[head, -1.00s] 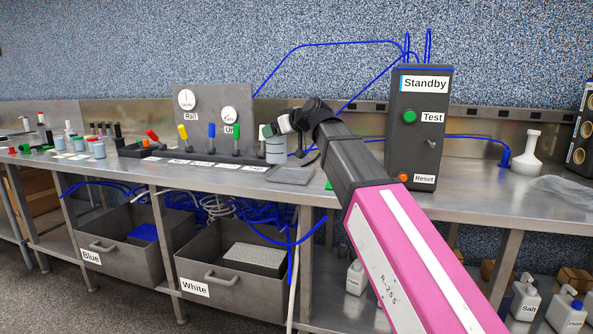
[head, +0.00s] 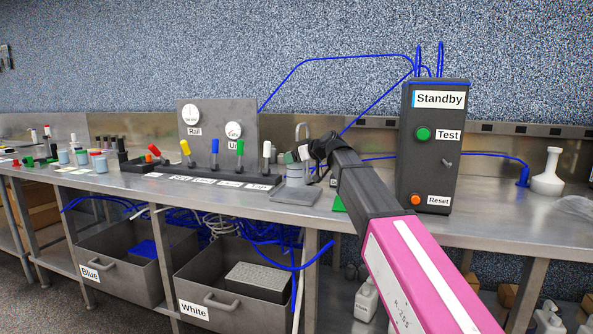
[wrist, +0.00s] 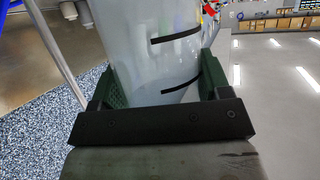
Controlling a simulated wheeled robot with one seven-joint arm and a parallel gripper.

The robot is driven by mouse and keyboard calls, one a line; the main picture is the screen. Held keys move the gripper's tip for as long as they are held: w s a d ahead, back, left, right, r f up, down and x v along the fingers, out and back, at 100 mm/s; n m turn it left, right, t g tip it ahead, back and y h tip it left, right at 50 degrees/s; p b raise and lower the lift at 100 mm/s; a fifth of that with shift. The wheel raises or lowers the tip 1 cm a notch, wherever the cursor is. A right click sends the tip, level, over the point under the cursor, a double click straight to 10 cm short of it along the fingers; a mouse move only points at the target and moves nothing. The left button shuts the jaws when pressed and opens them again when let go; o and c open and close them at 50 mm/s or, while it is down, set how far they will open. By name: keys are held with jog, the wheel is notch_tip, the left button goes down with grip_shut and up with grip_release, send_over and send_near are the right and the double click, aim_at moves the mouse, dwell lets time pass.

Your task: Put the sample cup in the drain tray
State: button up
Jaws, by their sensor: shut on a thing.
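The sample cup (head: 299,176) is a pale grey cylinder, upright in the head view. My gripper (head: 293,157) is shut on its upper part, coming in from the right. In the wrist view the cup (wrist: 155,50) is translucent with black marks and sits between the green finger pads of my gripper (wrist: 160,80). The drain tray (head: 284,196) is a flat grey tray on the bench directly below the cup. The cup hides part of it. I cannot tell whether the cup's base touches the tray.
A row of coloured valve levers (head: 215,150) stands left of the cup, before a grey gauge panel (head: 218,128). A curved spout (head: 303,130) rises behind the cup. A dark Standby box (head: 435,145) stands to the right.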

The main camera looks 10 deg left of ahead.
aim_at(297, 168)
jog(key=shift+w+f, duration=0.3)
jog(key=shift+w, duration=0.1)
jog(key=shift+f, duration=1.95)
jog(key=o, duration=1.2)
jog(key=shift+f, duration=0.1)
jog(key=v, duration=1.2)
jog(key=shift+s, duration=0.1)
